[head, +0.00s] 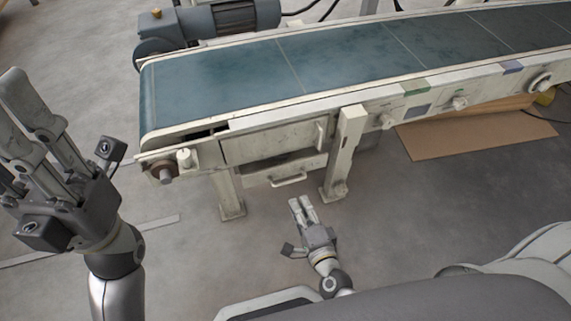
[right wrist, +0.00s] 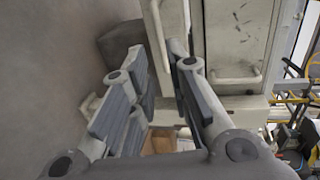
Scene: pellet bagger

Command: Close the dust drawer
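The dust drawer (head: 300,168) is a pale, low drawer under the conveyor, below a larger door panel. A dark opening shows above its front, so it stands partly out. Its bar handle (head: 289,181) faces me, and in the right wrist view the drawer (right wrist: 174,14) shows at the top with the handle on it. My right gripper (head: 301,202) is low in front of the drawer, apart from it. Its fingers (right wrist: 158,55) have an empty gap between them. My left gripper (head: 14,105) is raised at the far left, open and empty, away from the drawer.
The conveyor (head: 340,62) with a blue-green belt runs above. Its legs (head: 343,155) stand either side of the drawer. The door panel (head: 268,143) has an upright handle. Cardboard (head: 475,135) lies at the right. The floor before the drawer is clear.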

